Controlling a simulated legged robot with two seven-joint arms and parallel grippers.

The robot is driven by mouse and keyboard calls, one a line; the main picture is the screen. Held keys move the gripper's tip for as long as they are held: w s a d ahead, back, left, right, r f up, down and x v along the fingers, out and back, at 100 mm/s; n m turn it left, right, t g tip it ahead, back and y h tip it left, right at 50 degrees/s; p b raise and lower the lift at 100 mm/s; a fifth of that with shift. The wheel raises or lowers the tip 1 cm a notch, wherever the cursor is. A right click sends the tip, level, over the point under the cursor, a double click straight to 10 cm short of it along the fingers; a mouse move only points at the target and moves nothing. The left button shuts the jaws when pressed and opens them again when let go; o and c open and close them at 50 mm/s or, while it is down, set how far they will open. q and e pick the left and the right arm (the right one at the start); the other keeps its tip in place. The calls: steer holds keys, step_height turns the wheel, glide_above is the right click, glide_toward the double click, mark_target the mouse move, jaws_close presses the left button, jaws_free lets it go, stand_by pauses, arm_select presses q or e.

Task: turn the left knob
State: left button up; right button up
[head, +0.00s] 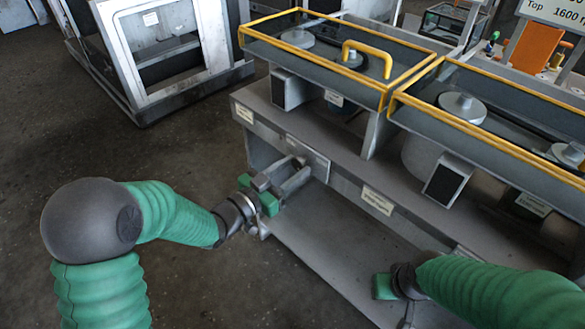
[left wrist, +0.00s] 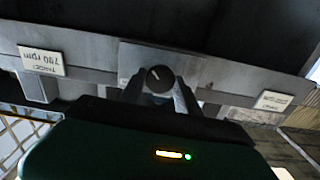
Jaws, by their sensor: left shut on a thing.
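The left knob (left wrist: 160,79) is a dark round dial with a pale pointer line, on a grey plate on the front of the blower housing (head: 340,170). My left gripper (left wrist: 159,92) is shut on it, with one finger on each side. In the head view my left gripper (head: 293,174) reaches the plate at the left end of the housing and hides the knob. My right gripper (head: 397,296) is low at the bottom right, in front of the housing. Its fingers do not show clearly.
A label reading 780 rpm (left wrist: 40,60) shows upside down beside the plate, and another label (left wrist: 272,100) is at the right. Yellow-rimmed trays (head: 290,55) top the housing. A lower shelf (head: 325,255) juts out below. A white-framed cabinet (head: 165,50) stands behind on open floor.

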arm_select(q)
jaws_close()
steer(key=shift+r, duration=0.1)
